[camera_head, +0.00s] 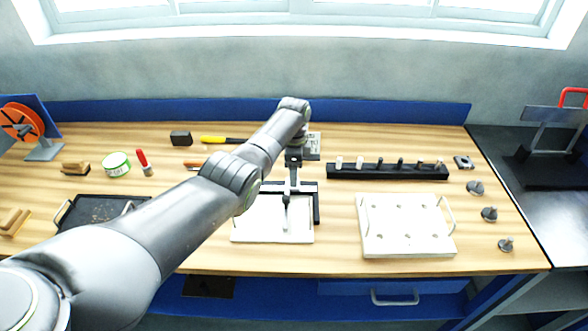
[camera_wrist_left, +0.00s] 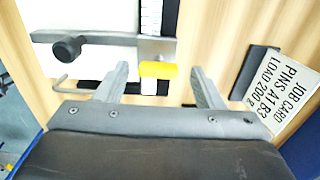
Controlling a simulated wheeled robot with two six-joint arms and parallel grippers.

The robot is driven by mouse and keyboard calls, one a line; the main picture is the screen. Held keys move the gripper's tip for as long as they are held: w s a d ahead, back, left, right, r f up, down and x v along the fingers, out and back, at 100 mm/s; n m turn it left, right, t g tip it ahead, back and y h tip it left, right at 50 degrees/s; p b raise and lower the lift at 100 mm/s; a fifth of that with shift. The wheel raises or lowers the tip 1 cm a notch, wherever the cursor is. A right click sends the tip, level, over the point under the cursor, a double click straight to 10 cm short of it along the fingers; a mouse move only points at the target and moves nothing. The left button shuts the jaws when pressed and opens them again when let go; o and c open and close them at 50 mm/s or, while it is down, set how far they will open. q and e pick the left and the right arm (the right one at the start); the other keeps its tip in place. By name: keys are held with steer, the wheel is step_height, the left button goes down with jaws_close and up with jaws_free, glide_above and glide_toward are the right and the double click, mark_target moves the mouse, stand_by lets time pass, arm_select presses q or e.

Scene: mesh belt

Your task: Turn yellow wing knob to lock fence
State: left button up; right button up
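The yellow wing knob (camera_wrist_left: 158,69) shows in the left wrist view, on a grey metal piece of the fixture. My left gripper (camera_wrist_left: 159,72) is open, with one finger on each side of the knob and a visible gap to both. In the head view my left gripper (camera_head: 293,158) is over the back of the fixture, and the knob is hidden there. The fixture has a white plate (camera_head: 262,228) with dark and grey bars along its back and right edges. A black round knob (camera_wrist_left: 68,48) is on the fixture. My right gripper is not in view.
A job card (camera_wrist_left: 278,92) lies right of the gripper. A black rack of pegs (camera_head: 388,172) and a white holed plate (camera_head: 408,240) are to the right. A dark tray (camera_head: 98,208) is to the left. A yellow-handled tool (camera_head: 218,140) lies behind my arm.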

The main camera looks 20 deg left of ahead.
arm_select(q)
step_height(320, 180, up, 17)
steer(key=b, duration=0.1)
steer(key=shift+r+b, duration=0.2)
steer(key=shift+b, duration=0.2)
stand_by(0.4)
